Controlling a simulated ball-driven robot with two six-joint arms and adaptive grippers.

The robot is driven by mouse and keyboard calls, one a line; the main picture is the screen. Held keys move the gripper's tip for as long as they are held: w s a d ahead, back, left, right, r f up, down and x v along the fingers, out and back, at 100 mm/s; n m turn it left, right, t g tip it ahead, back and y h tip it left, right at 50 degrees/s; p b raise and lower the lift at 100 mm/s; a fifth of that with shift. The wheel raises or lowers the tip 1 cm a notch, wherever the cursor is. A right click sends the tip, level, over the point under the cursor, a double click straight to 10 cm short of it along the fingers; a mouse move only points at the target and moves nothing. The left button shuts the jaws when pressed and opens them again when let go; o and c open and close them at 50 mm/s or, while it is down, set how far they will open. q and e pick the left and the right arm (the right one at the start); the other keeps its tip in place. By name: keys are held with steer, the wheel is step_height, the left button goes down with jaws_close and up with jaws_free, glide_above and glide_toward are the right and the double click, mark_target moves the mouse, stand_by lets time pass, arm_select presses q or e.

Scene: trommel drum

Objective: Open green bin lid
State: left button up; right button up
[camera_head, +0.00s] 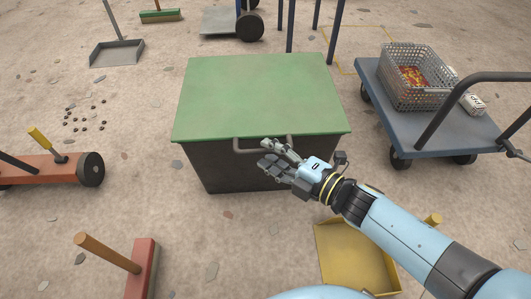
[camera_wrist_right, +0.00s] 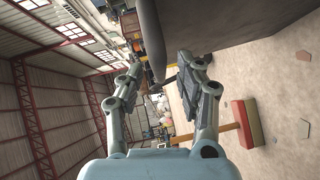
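The green bin lid (camera_head: 262,92) lies flat and closed on a dark bin (camera_head: 235,172) in the middle of the head view. A grey bar handle (camera_head: 248,149) sticks out at the lid's front edge. My right gripper (camera_head: 272,153) is at the right part of this handle, covering some of it. In the right wrist view my two fingers (camera_wrist_right: 160,72) stand apart, with a grey bar (camera_wrist_right: 149,38), seemingly the handle, running between them. Whether a finger touches it I cannot tell. The dark bin wall (camera_wrist_right: 235,22) fills the upper right there. My left gripper is not in view.
A blue cart (camera_head: 382,90) with a grey basket (camera_head: 412,82) stands right of the bin. A yellow dustpan (camera_head: 350,262) lies in front, below my right arm. A red broom (camera_head: 142,268) and a red wheeled thing (camera_head: 35,170) are at left. Posts (camera_head: 335,30) stand behind.

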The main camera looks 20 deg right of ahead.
steer(key=shift+x, duration=0.9)
jaws_close()
